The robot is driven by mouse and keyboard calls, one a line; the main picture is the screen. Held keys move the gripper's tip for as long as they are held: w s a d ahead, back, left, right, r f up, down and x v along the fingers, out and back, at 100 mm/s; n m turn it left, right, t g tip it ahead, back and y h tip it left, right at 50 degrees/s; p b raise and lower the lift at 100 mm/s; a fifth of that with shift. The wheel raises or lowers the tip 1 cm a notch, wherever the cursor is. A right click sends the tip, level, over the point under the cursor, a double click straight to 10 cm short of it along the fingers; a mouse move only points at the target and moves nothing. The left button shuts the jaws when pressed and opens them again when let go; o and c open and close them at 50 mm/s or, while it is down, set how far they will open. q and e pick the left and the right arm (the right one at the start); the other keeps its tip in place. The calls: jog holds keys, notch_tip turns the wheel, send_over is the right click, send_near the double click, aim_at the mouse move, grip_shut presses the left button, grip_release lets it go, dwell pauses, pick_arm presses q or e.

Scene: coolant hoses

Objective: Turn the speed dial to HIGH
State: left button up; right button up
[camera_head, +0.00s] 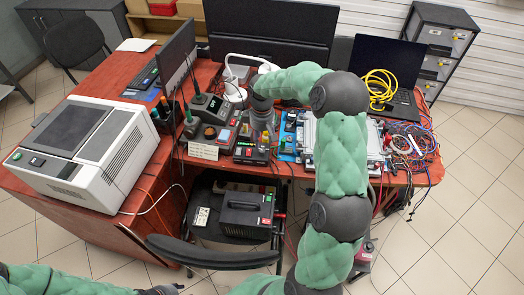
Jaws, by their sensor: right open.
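My right gripper (262,126) points down over the crowded red-brown desk. It is open, and its fingers look small and partly merge with the devices behind them. Below it is a dark bench device (251,153) with small coloured parts on its front. I cannot make out the speed dial, its marks or its setting, nor whether the fingers touch anything. My left arm lies along the bottom left edge; the dark end of it (160,290) is cut by the frame, so its jaws cannot be read.
A large white machine (82,150) stands on the desk's left part. Monitors (272,30) stand behind; an open laptop (385,70) with a yellow cable (379,88) is at the right. Loose wires (410,145) hang over the right edge. A black chair (213,252) stands in front.

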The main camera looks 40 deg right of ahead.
aim_at(262, 150)
notch_tip(262, 150, down, 6)
jog(key=shift+f+b, duration=0.15)
jog(key=shift+b, duration=0.75)
grip_shut()
